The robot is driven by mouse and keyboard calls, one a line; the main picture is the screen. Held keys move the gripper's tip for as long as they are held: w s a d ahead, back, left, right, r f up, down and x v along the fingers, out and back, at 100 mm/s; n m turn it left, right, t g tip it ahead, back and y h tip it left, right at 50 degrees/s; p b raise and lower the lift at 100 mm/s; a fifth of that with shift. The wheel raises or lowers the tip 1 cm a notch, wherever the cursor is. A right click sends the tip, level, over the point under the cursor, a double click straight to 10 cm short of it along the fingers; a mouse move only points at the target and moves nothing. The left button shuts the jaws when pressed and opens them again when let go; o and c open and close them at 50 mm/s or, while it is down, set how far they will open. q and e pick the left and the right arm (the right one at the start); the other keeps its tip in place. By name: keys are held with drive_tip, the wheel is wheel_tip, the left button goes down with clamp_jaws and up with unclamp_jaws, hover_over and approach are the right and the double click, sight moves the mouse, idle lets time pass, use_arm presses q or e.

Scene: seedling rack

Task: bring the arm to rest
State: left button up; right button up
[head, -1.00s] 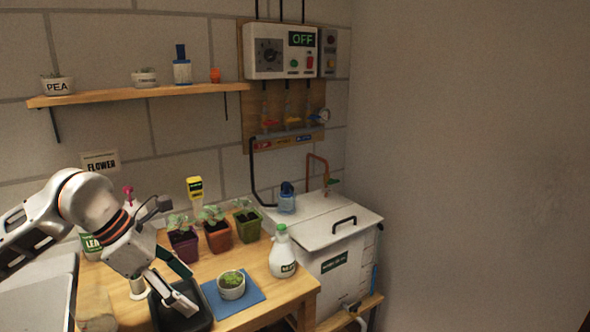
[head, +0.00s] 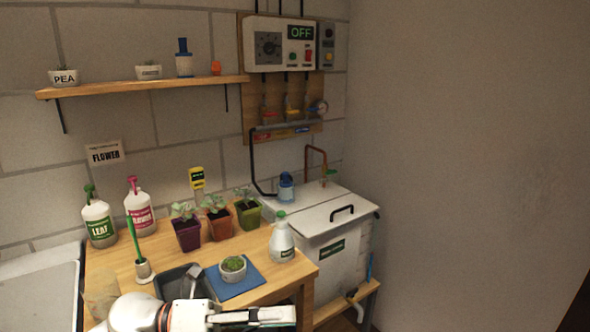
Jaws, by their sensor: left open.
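My left arm comes in low at the bottom edge of the head view. Its gripper (head: 283,318) points to the right, in front of the wooden bench (head: 133,258), and is cut by the bottom edge. It is open, with nothing seen between its fingers. The arm and gripper partly cover a dark tray (head: 172,285). My right gripper is not in view.
A small potted plant (head: 233,269) sits on a blue mat (head: 250,286). Several seedling pots, a white spray bottle (head: 282,240), a LEAF bottle (head: 98,219) and a pink-topped bottle (head: 140,208) stand behind. A white lidded tank (head: 338,252) stands right.

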use_arm(q)
drive_tip(key=w+a+f+n+t+y, duration=0.2)
drive_tip(key=a+f+n+t+y, duration=0.4)
drive_tip(key=n, duration=0.8)
drive_tip(key=w+a+f+n+t+y, duration=0.2)
drive_tip(key=a+f+n+t, duration=0.2)
drive_tip(key=f+n+t, duration=0.7)
drive_tip(key=s+a+f+n+g+y, duration=0.3)
drive_tip(key=s+f+n, duration=0.3)
drive_tip(key=s+f, duration=0.2)
drive_tip(key=s+a+f+n+g+y, duration=0.4)
drive_tip(key=s+f+n, duration=0.3)
drive_tip(key=f, duration=0.6)
drive_tip(key=shift+s+a+g+y, duration=0.3)
drive_tip(key=shift+s+y, duration=0.1)
drive_tip(key=shift+s, duration=0.25)
